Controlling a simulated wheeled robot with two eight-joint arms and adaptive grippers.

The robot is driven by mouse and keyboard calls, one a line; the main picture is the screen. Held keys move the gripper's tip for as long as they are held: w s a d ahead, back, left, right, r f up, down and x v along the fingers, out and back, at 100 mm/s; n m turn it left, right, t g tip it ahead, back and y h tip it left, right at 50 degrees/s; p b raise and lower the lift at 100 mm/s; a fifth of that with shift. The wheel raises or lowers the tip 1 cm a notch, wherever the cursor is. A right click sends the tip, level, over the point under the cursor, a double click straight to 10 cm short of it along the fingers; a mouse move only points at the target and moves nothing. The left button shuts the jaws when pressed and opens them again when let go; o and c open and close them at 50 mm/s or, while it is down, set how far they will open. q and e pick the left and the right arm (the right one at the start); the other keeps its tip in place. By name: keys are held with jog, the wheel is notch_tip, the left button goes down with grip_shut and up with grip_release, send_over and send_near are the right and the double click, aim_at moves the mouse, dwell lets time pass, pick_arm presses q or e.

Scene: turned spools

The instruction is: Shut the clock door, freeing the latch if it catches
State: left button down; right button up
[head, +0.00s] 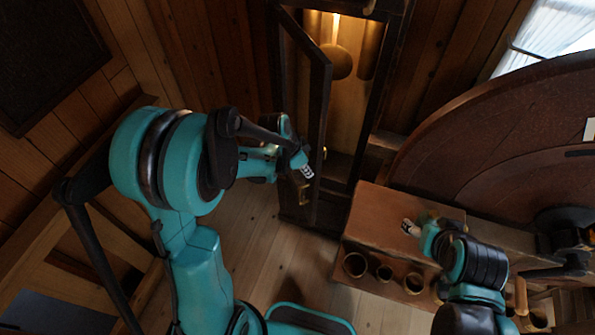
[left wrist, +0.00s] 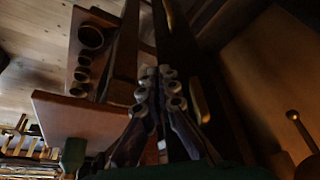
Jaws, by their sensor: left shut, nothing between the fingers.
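The clock door (head: 320,110) is a dark narrow frame, standing ajar from the tall clock case (head: 384,85), with a clear gap at its right. Inside the lit case hangs a round pendulum bob (head: 337,62). A small brass fitting (head: 304,194), perhaps the latch or handle, shows low on the door; whether it catches I cannot tell. My left gripper (head: 308,172) is shut and empty, just above this fitting and close to the door; contact is unclear. Its closed fingers show in the left wrist view (left wrist: 160,88). My right gripper (head: 410,228) is over the bench, its jaws too small to read.
A wooden bench (head: 375,213) with several round cups or holes along its front edge stands right of the clock. A large round wooden wheel (head: 490,130) rises behind it. Plank floor (head: 265,250) is open before the clock. A window is at upper right.

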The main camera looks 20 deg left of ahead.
pick_arm(q)
jog(key=shift+w+d, duration=0.15)
jog(key=shift+w, duration=0.05)
jog(key=shift+d, duration=0.1)
jog(key=shift+w+d, duration=0.35)
jog(key=shift+d, duration=0.1)
jog(key=w+d+n+y+b, duration=0.1)
jog(key=w+d+n, duration=0.2)
jog(key=w, duration=0.4)
jog(key=w+d+n+t+y+b, duration=0.1)
jog(key=w+d+n, duration=0.2)
jog(key=w+d, duration=0.2)
jog(key=w+d+n+y+b, duration=0.1)
jog(key=w+d+n, duration=0.2)
jog(key=w, duration=0.7)
jog(key=shift+d+n+t, duration=0.3)
jog(key=shift+d, duration=0.2)
jog(key=shift+w+r, duration=0.1)
jog(key=shift+w, duration=0.05)
